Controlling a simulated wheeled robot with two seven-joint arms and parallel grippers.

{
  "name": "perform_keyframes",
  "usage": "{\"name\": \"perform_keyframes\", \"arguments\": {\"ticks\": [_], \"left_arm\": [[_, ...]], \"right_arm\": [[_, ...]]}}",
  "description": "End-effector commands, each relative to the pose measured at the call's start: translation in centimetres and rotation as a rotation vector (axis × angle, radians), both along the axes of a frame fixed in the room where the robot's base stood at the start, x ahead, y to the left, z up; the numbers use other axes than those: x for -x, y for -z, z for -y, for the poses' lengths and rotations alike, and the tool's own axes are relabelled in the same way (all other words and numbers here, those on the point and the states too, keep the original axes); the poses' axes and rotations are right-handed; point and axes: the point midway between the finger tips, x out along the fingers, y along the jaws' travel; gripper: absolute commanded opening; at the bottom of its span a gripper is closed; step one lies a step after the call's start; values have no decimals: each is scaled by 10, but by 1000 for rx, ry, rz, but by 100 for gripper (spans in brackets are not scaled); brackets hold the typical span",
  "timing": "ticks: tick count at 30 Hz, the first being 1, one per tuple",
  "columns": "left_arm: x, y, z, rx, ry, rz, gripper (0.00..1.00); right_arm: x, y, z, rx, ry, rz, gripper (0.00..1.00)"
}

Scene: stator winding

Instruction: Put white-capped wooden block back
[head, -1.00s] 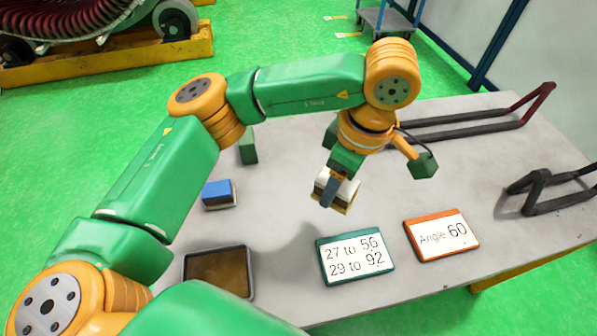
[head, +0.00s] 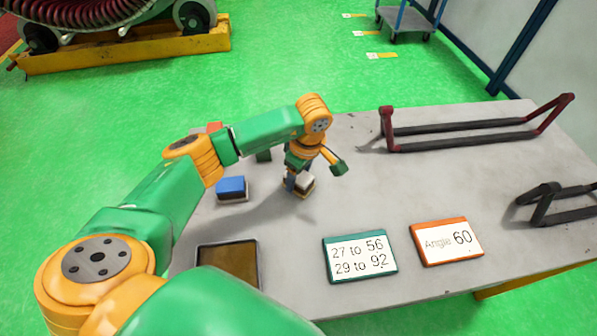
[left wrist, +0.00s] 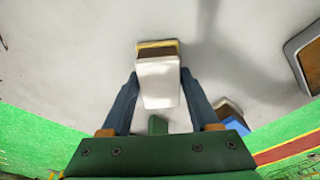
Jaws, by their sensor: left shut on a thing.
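The white-capped wooden block (head: 305,181) is between the fingers of my left gripper (head: 298,184), over the table's back-middle area. The left wrist view shows its white top (left wrist: 158,85) and a yellowish wooden edge, with one dark finger on each side. The left gripper (left wrist: 160,98) is shut on it. I cannot tell whether the block's underside touches the table. A blue-capped wooden block (head: 231,187) stands to its left, apart from it; it also shows in the left wrist view (left wrist: 236,125). My right gripper is not in view.
A green block (head: 264,156) and a red block (head: 215,127) are partly hidden behind my arm. A dark-rimmed brown tray (head: 257,265) lies at the front left. Two signs (head: 360,257) (head: 446,241) lie at the front. Dark frame-like bars (head: 460,129) occupy the back right. The table's middle is clear.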

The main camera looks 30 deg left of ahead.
Motion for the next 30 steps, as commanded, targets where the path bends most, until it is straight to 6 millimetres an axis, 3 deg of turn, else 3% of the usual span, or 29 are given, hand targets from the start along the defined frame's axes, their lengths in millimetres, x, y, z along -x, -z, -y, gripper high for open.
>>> {"name": "perform_keyframes", "arguments": {"ticks": [9, 10, 13, 24, 30], "left_arm": [[0, 5, 0, 0, -1, 1, 9], [0, 4, 0, 0, -1, 1, 67], [0, 3, 0, 0, -1, 1, 91], [-1, -4, 1, 1, -1, 3, 91], [-1, -49, 8, 0, 1, 9, 91]], "right_arm": [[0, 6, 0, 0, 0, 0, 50], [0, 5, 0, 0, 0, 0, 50], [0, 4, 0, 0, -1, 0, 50], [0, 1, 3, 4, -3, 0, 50], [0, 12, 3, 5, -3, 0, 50]]}}
